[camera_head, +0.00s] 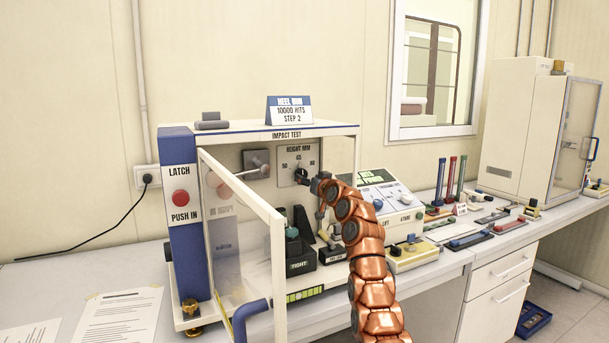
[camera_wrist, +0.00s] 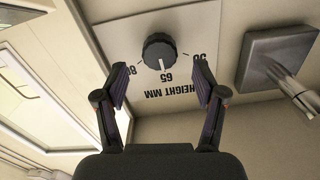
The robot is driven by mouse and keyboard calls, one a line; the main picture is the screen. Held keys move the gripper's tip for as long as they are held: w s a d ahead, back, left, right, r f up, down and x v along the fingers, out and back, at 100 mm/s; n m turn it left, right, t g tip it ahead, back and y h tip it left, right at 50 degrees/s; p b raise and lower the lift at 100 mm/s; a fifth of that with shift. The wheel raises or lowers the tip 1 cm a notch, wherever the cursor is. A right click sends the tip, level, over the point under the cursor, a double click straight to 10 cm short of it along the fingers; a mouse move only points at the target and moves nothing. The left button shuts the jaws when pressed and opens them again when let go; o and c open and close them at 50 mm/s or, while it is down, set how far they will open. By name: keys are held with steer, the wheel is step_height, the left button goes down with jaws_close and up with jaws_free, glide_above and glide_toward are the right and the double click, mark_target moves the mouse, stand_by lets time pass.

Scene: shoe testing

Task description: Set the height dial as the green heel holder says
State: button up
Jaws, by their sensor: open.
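The height dial (camera_wrist: 160,51) is a black knob on a pale plate marked 50, 65 and 80, upside down in the wrist view. Its white pointer is toward 65. In the head view the dial (camera_head: 301,175) is partly covered by my gripper (camera_head: 316,183). In the wrist view my gripper (camera_wrist: 160,78) is open and empty, its fingertips apart on either side of the dial's line. I see no contact with the knob. A dark green rounded piece (camera_head: 291,232) sits in a black block labelled TIGHT. I cannot tell which thing is the green heel holder, or read a setting on one.
The clear door (camera_head: 279,262) of the impact tester stands open left of my arm. A metal block with a rod (camera_wrist: 278,55) is beside the dial plate. A control panel (camera_head: 378,193) stands right of my arm. Red, blue and green upright pieces (camera_head: 450,180) stand farther right.

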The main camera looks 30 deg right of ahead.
mark_target(304, 176)
steer(key=shift+w+r+p, duration=0.2)
steer(key=shift+w+p, duration=1.05)
steer(key=shift+w, duration=0.05)
steer(key=shift+w+d+f+p, duration=0.15)
steer(key=shift+w+f+p, duration=0.05)
steer(key=shift+w+p, duration=0.3)
steer(key=c, duration=1.1)
